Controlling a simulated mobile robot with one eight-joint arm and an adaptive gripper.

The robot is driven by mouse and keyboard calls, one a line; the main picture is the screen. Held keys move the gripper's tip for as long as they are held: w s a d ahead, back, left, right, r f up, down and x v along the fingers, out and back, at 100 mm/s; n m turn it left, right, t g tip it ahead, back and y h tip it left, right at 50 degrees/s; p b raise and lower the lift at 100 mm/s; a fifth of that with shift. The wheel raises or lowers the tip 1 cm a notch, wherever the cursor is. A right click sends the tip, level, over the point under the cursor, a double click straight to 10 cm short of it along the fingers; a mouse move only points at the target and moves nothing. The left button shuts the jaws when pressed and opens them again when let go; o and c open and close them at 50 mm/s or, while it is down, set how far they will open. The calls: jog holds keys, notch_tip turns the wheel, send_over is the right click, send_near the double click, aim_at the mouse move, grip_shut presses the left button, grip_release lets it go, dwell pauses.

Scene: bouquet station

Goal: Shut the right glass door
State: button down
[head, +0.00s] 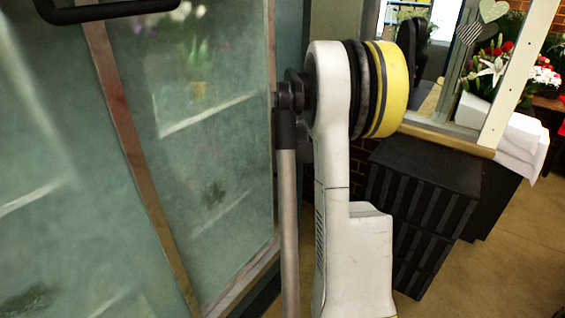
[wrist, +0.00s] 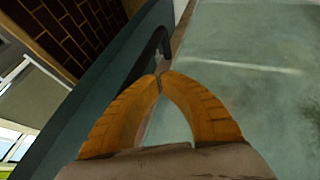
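Frosted glass panes fill the left of the head view; the pane nearer the middle (head: 205,130) has wooden edging, with shelves and flowers blurred behind it. A dark teal panel (head: 290,50) stands just right of that pane, partly hidden by my arm. I cannot tell for sure which panel is the right glass door. In the wrist view, a dark curved handle (wrist: 152,52) stands off a teal slab (wrist: 95,95), with frosted glass (wrist: 245,75) to the right. My gripper (wrist: 160,75) has its yellow fingertips together beside the handle; contact is unclear. The head view does not show the gripper.
Another dark handle (head: 110,12) crosses the head view's top left. Dark ribbed crates (head: 420,205) stand right of my arm, below a wooden counter frame with flowers (head: 495,65). Brown floor (head: 510,260) is clear at the lower right.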

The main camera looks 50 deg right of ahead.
jog(key=shift+w+d, duration=0.2)
jog(key=shift+d, duration=0.3)
jog(key=d, duration=1.1)
jog(key=shift+w+p, duration=0.3)
jog(key=shift+w, duration=0.1)
